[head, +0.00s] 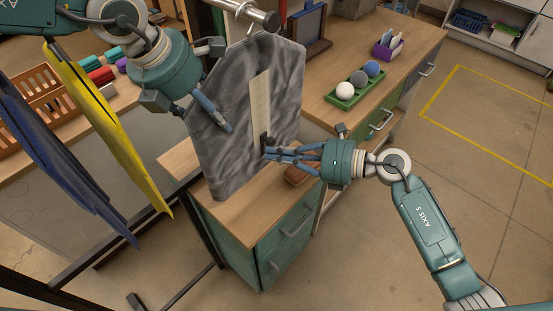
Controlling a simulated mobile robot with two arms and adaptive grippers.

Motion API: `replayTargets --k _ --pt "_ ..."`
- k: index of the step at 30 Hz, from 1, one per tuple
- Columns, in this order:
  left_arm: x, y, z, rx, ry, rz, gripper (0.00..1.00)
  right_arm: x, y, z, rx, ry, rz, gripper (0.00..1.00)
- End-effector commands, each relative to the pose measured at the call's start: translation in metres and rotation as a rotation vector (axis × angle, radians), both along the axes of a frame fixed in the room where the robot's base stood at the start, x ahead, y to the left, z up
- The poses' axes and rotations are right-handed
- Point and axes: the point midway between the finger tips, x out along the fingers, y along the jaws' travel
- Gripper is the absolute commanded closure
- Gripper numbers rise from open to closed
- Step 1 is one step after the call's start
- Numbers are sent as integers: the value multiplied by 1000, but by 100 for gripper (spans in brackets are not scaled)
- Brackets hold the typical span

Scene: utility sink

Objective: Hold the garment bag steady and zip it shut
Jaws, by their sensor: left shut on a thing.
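A grey, streaked garment bag (215,155) hangs upright from a metal rail in the head view. A narrow beige strip (260,100) runs down its front, and a small dark zip pull (264,141) sits near the strip's lower end. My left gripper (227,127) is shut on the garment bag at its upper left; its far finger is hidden. My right gripper (266,154) is at the bag's lower right, its fingertips beside or on the zip pull. Its fingers lie close together, and I cannot tell whether they grip the pull.
A yellow garment (110,125) and a dark blue garment (60,155) hang at left. A wooden-topped cabinet (245,222) stands beneath the bag. A green tray (345,98) with balls and a purple box (387,47) stand on the counter behind. Floor at right is clear.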

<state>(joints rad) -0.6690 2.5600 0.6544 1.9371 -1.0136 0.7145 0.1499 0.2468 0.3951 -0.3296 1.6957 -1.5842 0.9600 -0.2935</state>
Motion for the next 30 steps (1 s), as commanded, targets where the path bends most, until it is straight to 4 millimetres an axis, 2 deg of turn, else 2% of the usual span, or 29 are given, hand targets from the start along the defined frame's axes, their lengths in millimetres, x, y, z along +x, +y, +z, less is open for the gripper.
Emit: replayTargets --k 1,6,15,21,30 --pt "-1 0 0 2 1 -1 92 1 -1 16 -2 -12 1 100" --pt "-1 0 0 2 2 -2 92 1 -1 64 -2 -16 -1 100" --pt "-1 0 -1 3 3 -2 92 0 -1 140 2 -13 -2 100" --pt "-2 0 -1 3 4 -3 92 -1 -1 169 3 -10 -3 100" --pt "-2 0 -1 3 4 -4 92 -1 -1 179 4 -6 -4 100"
